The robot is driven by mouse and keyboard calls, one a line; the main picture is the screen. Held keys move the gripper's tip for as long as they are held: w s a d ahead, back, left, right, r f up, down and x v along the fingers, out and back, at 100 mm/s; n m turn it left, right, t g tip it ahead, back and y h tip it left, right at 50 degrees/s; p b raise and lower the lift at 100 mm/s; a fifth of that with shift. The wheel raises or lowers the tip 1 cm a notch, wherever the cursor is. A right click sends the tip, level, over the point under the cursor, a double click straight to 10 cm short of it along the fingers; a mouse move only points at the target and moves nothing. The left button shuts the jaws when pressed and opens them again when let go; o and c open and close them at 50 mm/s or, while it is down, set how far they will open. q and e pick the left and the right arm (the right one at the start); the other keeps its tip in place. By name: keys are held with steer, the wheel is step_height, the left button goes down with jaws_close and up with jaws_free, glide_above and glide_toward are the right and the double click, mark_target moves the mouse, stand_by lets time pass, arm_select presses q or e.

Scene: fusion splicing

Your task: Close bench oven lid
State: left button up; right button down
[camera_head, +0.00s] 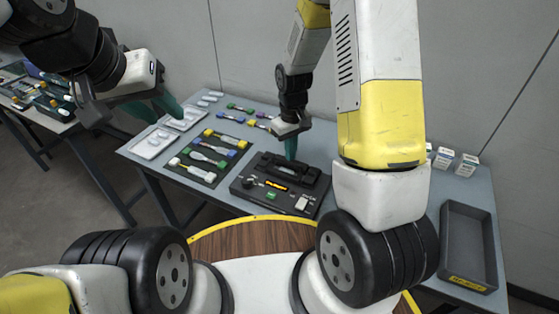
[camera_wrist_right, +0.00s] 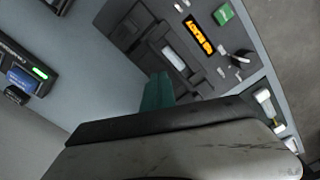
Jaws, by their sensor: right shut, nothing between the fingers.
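The bench oven (camera_head: 258,193) is a dark box at the front of the table, with an orange display and a green button. It also shows at the top of the right wrist view (camera_wrist_right: 205,68). A dark lid part (camera_head: 300,171) is at its back; I cannot tell how far it stands open. My right gripper (camera_head: 290,150) is shut and empty, its teal fingertips pointing down just above or at the oven's back part. The fingers show as one teal shape in the right wrist view (camera_wrist_right: 157,92). My left gripper (camera_head: 158,108) is open and empty, above the table's left part.
A dark mat (camera_head: 207,171) with coloured connector pieces lies left of the oven. White trays (camera_head: 153,142) lie further left. An empty dark tray (camera_head: 468,240) and small white boxes (camera_head: 466,165) are at the right. A device with a green light (camera_wrist_right: 38,72) shows in the right wrist view.

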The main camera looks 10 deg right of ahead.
step_height(320, 180, up, 7)
steer(key=w, duration=0.1)
steer(key=shift+d, duration=0.3)
stand_by(0.4)
stand_by(0.4)
steer(key=s+d+r+m+t+y, duration=0.1)
steer(key=s+r+m+t, duration=0.3)
steer(key=s+r, duration=1.5)
step_height(320, 180, up, 3)
steer(key=shift+d+f+m+t+y, duration=0.15)
steer(key=shift+m+t+y, duration=0.15)
steer(key=shift+t+y, duration=0.55)
